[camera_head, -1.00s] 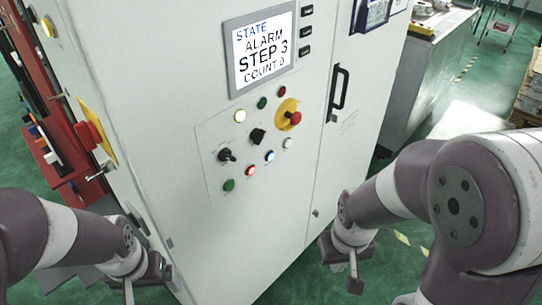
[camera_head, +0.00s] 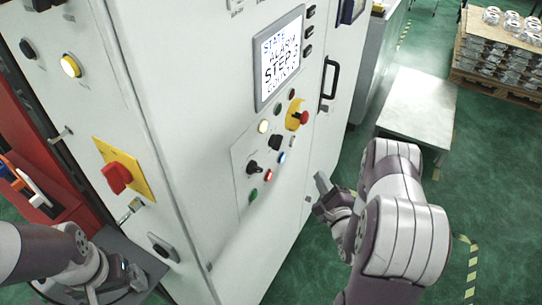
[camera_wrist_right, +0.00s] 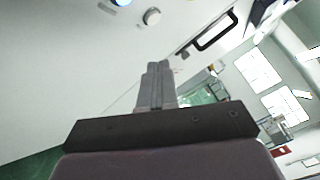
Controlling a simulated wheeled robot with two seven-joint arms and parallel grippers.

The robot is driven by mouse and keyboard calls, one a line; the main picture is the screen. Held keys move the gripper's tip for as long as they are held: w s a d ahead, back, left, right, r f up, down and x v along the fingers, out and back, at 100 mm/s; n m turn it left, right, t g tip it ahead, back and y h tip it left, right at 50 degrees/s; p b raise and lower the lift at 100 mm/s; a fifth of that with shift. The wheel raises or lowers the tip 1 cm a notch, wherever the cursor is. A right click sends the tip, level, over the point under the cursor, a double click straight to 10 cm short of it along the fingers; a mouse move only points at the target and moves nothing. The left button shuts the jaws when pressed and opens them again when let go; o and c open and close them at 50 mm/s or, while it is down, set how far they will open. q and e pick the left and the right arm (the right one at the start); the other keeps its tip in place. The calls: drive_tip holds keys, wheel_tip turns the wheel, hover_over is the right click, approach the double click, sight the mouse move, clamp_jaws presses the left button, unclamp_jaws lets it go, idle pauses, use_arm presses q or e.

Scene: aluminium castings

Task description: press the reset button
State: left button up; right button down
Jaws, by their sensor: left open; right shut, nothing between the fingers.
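The control panel (camera_head: 240,160) on the white cabinet carries several buttons; none has a readable reset label. They include a lit blue button (camera_head: 281,157), a white button (camera_head: 293,142), a red button (camera_head: 268,173) and a green button (camera_head: 253,195). The screen (camera_head: 280,58) reads STATE, ALARM, STEP 3. My right gripper (camera_head: 321,183) is shut and empty, right of and below the panel, apart from the buttons. In the right wrist view its fingertips (camera_wrist_right: 158,66) point up below the white button (camera_wrist_right: 152,16) and blue button (camera_wrist_right: 121,2). My left gripper (camera_head: 92,294) is open at the lower left.
A yellow-backed emergency stop (camera_head: 303,118) is on the panel's right. A black door handle (camera_head: 329,84) projects beside it. A red rotary switch (camera_head: 117,178) projects from the cabinet's left side. A grey table (camera_head: 418,105) and a pallet of castings (camera_head: 500,55) stand at right.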

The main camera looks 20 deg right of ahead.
sight(281, 157)
use_arm(q)
drive_tip(key=shift+s+d+f+b, duration=0.15)
drive_tip(key=shift+d+f+b, duration=0.2)
drive_tip(key=shift+f+b, duration=0.1)
use_arm(e)
drive_tip(key=w+a+r+m, duration=0.1)
drive_tip(key=w+a, duration=0.4)
drive_tip(key=w, duration=0.1)
drive_tip(key=shift+w+m+t, duration=0.2)
drive_tip(key=shift+m+t, duration=0.1)
drive_tip(key=shift+w+a, duration=0.1)
idle(2.0)
drive_tip(key=shift+w+a, duration=0.2)
drive_tip(key=shift+w, duration=0.05)
use_arm(q)
drive_tip(key=shift+f+b, duration=0.2)
drive_tip(key=shift+b, duration=0.1)
use_arm(e)
drive_tip(key=shift+w+a+r, duration=0.1)
drive_tip(key=shift+w+a, duration=0.15)
drive_tip(key=shift+w, duration=0.05)
idle(0.5)
drive_tip(key=shift+s+d, duration=0.5)
drive_tip(key=shift+s, duration=0.15)
